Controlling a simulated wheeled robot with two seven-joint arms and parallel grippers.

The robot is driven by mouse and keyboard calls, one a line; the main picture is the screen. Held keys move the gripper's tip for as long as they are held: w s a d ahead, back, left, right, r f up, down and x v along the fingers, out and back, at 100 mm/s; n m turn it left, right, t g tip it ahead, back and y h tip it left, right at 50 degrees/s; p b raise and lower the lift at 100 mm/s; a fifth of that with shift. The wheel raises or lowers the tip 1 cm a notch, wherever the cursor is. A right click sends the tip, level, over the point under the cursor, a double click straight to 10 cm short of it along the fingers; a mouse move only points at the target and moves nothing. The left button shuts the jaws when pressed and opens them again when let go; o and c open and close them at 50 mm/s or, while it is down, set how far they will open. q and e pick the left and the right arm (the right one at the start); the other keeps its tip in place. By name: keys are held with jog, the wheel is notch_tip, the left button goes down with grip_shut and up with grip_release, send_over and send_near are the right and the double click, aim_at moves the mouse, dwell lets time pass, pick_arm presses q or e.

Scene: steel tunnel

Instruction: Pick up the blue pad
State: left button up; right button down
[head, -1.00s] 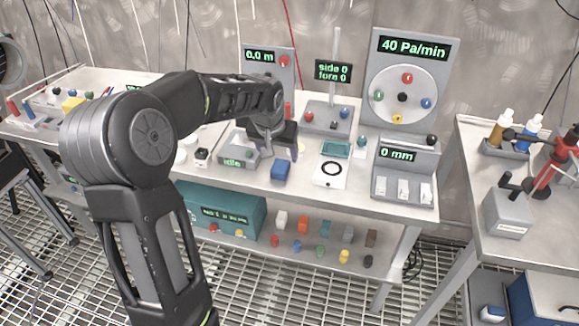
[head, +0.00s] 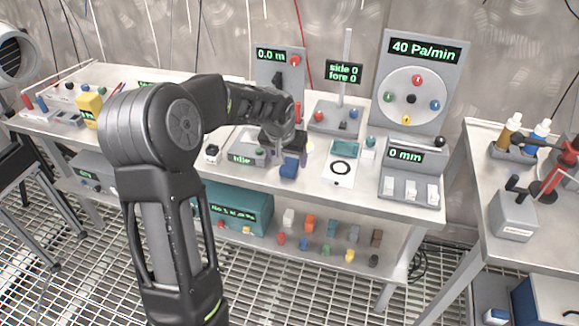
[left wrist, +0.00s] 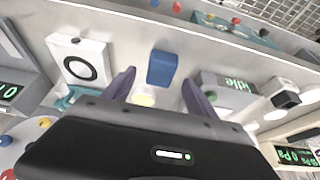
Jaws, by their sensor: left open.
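The blue pad (head: 289,167) is a small blue block near the front edge of the middle bench, just right of the grey box with the green "idle" display. The left wrist view also shows the blue pad (left wrist: 162,68), ahead of the fingers and roughly between their lines. My left gripper (head: 285,142) is open, just behind the pad; its two dark fingers (left wrist: 158,90) are apart with nothing held. A small pale yellow-white round thing (left wrist: 143,97) lies between the fingers. My right gripper is out of view.
The "idle" box (head: 247,150) stands close left of the pad. A white plate with a black ring (head: 341,168) lies to the right, with the "0 mm" device (head: 412,170) beyond. A lower shelf holds a teal box (head: 235,205) and several small coloured pieces.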

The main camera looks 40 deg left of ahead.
aim_at(289, 164)
pick_arm(q)
jog(key=x, duration=0.3)
jog(key=shift+w+f, duration=0.1)
jog(key=shift+f, duration=0.2)
jog(key=shift+c, duration=0.4)
jog(key=c, duration=1.3)
